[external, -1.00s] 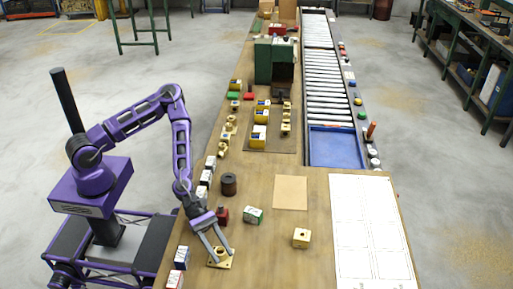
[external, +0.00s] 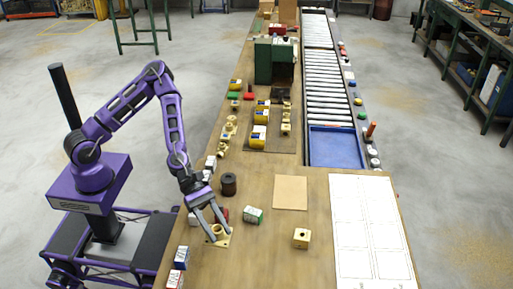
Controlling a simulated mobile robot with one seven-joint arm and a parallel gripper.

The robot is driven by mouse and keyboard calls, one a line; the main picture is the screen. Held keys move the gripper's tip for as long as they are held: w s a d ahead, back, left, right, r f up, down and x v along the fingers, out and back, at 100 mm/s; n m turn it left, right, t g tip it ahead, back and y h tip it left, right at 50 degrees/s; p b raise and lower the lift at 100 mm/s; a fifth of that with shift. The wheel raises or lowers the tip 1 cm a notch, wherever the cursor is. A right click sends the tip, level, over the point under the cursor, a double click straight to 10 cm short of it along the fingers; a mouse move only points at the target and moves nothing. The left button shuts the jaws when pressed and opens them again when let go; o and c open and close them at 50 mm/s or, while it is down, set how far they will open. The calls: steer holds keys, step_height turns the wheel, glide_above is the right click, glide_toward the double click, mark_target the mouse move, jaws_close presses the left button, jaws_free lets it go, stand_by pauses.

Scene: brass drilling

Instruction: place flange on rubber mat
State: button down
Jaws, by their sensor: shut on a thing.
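The flange (external: 223,242), a brass-coloured square plate with a round raised hub, is between the fingers of my gripper (external: 218,234) near the left edge of the workbench. My gripper points down and is shut on it. The flange looks raised above the bench, though the height is hard to judge. A flat tan square (external: 290,193) lies bare on the bench, up and to the right of my gripper. A darker brown mat (external: 285,148) lies further back under yellow blocks and brass parts. I cannot tell which of the two is the rubber mat.
A green-and-white box (external: 253,215) and a dark round part (external: 228,184) stand close to my gripper. A red item (external: 222,214) is partly hidden behind it. A brass block (external: 301,238) sits to the right. A white sheet (external: 372,235) covers the bench's right side.

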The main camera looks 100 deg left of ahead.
step_height(320, 180, up, 4)
steer(key=shift+r, duration=0.25)
steer(key=w+a+f+n+t+y+b, duration=0.1)
steer(key=w+a+f+n+t+y, duration=0.15)
steer(key=w+a, duration=0.45)
steer(key=w+a+f+n+t+y+b, duration=0.1)
steer(key=w+a+f+n+y, duration=0.25)
steer(key=w+a, duration=0.35)
step_height(320, 180, up, 6)
steer(key=n+g+y+b, duration=0.3)
steer(key=n+y+b, duration=0.2)
steer(key=n+y, duration=0.85)
glide_above(285, 147)
steer(key=shift+m, duration=0.45)
step_height(285, 147, down, 18)
steer(key=shift+s+r, duration=0.1)
steer(key=shift+f+b, duration=0.5)
steer(key=shift+f, duration=1.75)
steer(key=shift+f, duration=0.2)
